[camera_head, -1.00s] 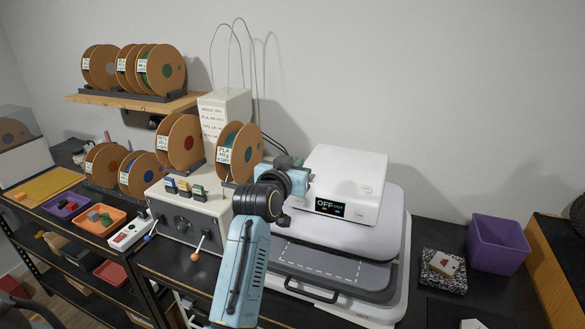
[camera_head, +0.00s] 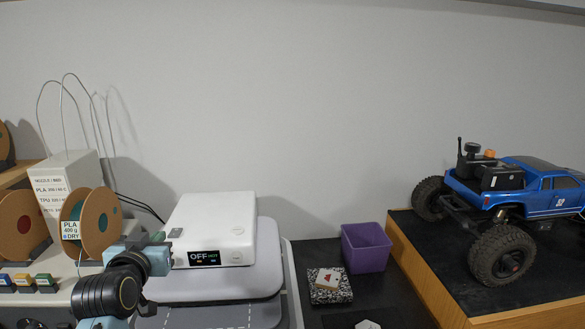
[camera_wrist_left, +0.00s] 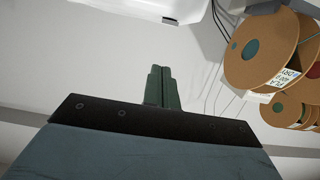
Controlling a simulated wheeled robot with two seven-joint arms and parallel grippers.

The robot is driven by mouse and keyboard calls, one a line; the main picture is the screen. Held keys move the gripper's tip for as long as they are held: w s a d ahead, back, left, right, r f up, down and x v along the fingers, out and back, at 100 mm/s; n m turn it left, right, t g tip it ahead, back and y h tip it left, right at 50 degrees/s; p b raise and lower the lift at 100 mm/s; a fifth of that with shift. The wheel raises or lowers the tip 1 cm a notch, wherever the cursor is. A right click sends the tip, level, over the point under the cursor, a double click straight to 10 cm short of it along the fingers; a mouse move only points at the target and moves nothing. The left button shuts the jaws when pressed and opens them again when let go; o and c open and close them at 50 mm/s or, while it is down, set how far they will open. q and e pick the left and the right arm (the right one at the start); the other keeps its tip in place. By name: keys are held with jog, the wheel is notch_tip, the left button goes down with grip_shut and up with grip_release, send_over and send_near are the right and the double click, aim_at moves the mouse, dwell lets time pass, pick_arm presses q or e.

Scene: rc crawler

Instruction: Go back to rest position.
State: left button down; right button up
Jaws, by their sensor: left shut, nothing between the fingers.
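My left arm comes in at the lower left of the head view, with its black and light-blue wrist in front of the heat press. My left gripper (camera_head: 173,244) is beside the white control box with the "OFF" display. In the left wrist view its dark green fingers (camera_wrist_left: 158,86) are together, with nothing between them. My right gripper is not in view.
The white control box (camera_head: 215,222) sits on the grey press (camera_head: 266,262). Filament spools (camera_head: 90,222) stand at the left, close to my wrist. A purple bin (camera_head: 366,248) and a speckled block (camera_head: 328,292) stand right of it. A blue crawler (camera_head: 545,190) is on a raised bench.

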pick_arm(q)
jog(key=s+d+f+m+g+h, duration=0.1)
jog(key=s+d+f+g, duration=0.2)
jog(key=s+f, duration=0.5)
jog(key=s+d+f+m+g+h, duration=0.1)
jog(key=s+d+f+m+g, duration=0.2)
jog(key=s+f, duration=0.5)
jog(key=s+d+f+g+h, duration=0.1)
jog(key=s+d+f+g, duration=0.2)
jog(key=s, duration=0.6)
jog(key=s+d+f+g, duration=0.2)
jog(key=s+f+g, duration=0.1)
jog(key=s, duration=0.7)
notch_tip(320, 180, down, 34)
jog(key=g+b, duration=0.1)
jog(key=b, duration=0.8)
jog(key=s+a+f+b, duration=0.1)
jog(key=s+f+b, duration=0.2)
jog(key=s+f, duration=0.5)
jog(key=s+a+f+g+b, duration=0.1)
jog(key=s+f+b, duration=0.3)
jog(key=s+f, duration=0.4)
notch_tip(320, 180, down, 6)
jog(key=shift+s+a+f+g+b, duration=0.2)
jog(key=shift+s+a+g+b, duration=0.1)
jog(key=shift+s, duration=0.1)
